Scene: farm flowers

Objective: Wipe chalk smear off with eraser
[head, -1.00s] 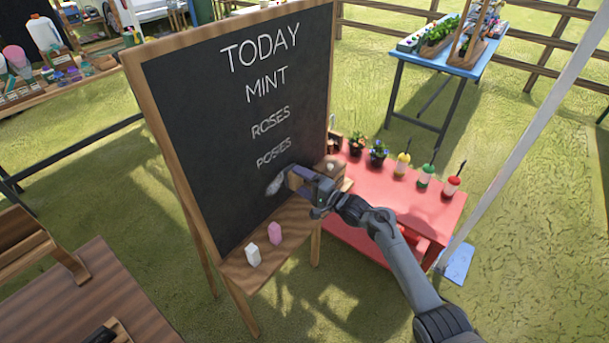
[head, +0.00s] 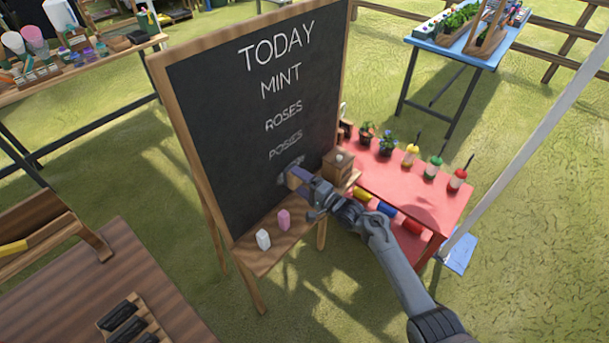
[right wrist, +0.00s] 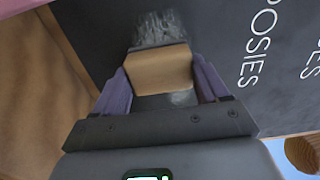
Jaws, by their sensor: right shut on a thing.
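The chalkboard (head: 222,123) stands upright in a wooden frame, with TODAY, MINT, ROSES and POSIES written on it. A whitish chalk smear (head: 288,166) lies below POSIES; it also shows in the right wrist view (right wrist: 158,28). My right gripper (head: 297,178) is shut on the eraser, a tan block (right wrist: 160,70) between its purple fingers. The eraser is at the board over the smear, with chalk visible above and a paler patch below it. Whether it touches the board is hard to tell. My left gripper is not in view.
A white chalk piece (head: 263,239) and a pink one (head: 284,219) stand on the wooden ledge (head: 262,258). A red table (head: 425,200) with pots and bottles stands close behind my right arm.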

